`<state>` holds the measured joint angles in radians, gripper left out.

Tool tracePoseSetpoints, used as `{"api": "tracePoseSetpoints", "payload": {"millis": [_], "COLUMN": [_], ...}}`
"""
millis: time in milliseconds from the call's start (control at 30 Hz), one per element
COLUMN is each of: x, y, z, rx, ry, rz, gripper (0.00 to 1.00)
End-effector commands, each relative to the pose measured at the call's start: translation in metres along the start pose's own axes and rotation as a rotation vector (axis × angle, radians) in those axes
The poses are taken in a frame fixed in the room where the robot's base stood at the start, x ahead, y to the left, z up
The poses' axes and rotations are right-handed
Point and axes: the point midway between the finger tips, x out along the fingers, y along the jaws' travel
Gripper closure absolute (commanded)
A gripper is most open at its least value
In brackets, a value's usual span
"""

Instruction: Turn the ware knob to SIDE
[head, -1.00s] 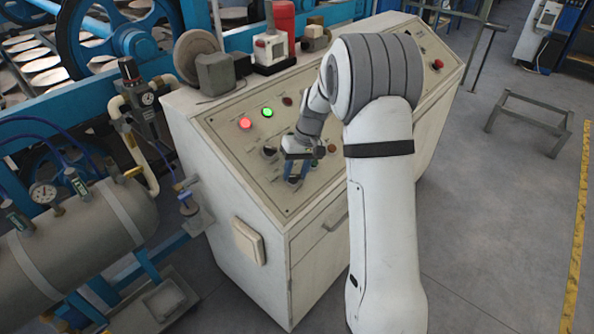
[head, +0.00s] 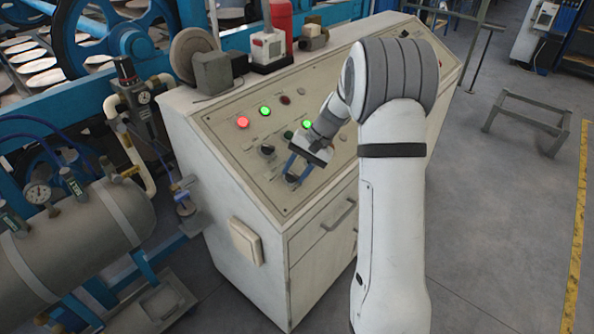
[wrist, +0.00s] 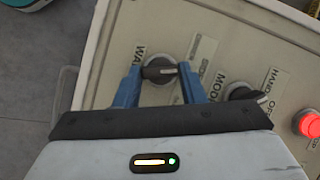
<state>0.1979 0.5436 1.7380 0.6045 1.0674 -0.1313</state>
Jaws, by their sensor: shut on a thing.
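The ware knob (wrist: 158,69) is a dark rotary knob on the sloped panel, beside a label of which "WA" can be read in the wrist view. Its bar lies nearly level in that view, with a pale mark at the right end, towards two small labels that seem to include "SIDE" (wrist: 206,72). My gripper (wrist: 161,76) has its blue fingers on either side of the bar and is shut on it. In the head view my gripper (head: 294,170) is low on the panel, tilted, and largely hides the knob.
The mode knob (wrist: 243,92) sits close to the right finger in the wrist view, with a lit red lamp (wrist: 307,124) further right. On the console (head: 222,128) in the head view, another dark knob (head: 267,150) is left of my gripper. A drawer handle (head: 338,215) is below.

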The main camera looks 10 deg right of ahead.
Motion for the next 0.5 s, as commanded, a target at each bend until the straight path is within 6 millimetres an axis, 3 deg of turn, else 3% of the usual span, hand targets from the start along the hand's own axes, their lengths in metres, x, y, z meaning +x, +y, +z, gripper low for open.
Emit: {"api": "tracePoseSetpoints", "payload": {"millis": [500], "x": [-0.0003], "y": [-0.0006], "z": [0.0001], "rx": [0.051], "ry": [0.001], "rz": [-0.027], "gripper": [0.86]}}
